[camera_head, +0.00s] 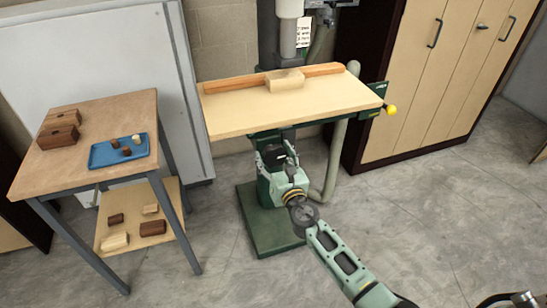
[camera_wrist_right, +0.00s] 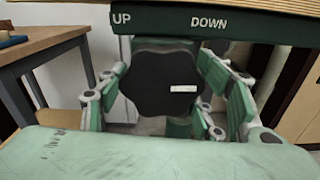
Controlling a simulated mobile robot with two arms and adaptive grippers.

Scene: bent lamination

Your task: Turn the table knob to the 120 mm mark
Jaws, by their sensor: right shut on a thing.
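The table knob (camera_wrist_right: 165,82) is a black lobed knob with a small white label, under the front edge of the machine's table in the right wrist view. The green rail above it reads UP at left and DOWN at right. My right gripper (camera_wrist_right: 170,98) has its green fingers on either side of the knob and is shut on it. No 120 mm mark is readable. My left gripper is not in view.
A wood block (camera_head: 285,80) rests by the orange fence (camera_head: 232,84) on the table. A yellow knob (camera_head: 391,110) sticks out at right. A side table (camera_head: 80,167) with a blue tray (camera_head: 100,158) stands at left, and cabinets (camera_head: 425,80) at right.

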